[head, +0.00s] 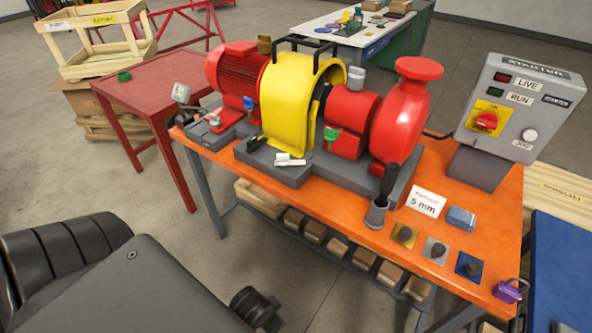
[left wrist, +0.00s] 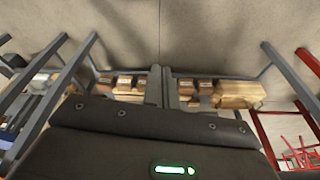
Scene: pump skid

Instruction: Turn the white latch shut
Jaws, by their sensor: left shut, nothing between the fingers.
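The white latch (head: 289,160) lies on the grey base plate at the front foot of the yellow guard (head: 292,103), in the head view. Its short white handle points to the right, roughly along the plate's front edge. A small black part sits just left of it. Nothing touches the latch. The left wrist view shows the table's legs and lower shelf beyond a dark housing of mine. My right gripper is not in view.
A red motor (head: 237,77) and red pump (head: 403,112) flank the guard. A control box (head: 515,105) stands at the right of the orange table (head: 330,205). The floor left of the table is clear up to the red table (head: 150,92).

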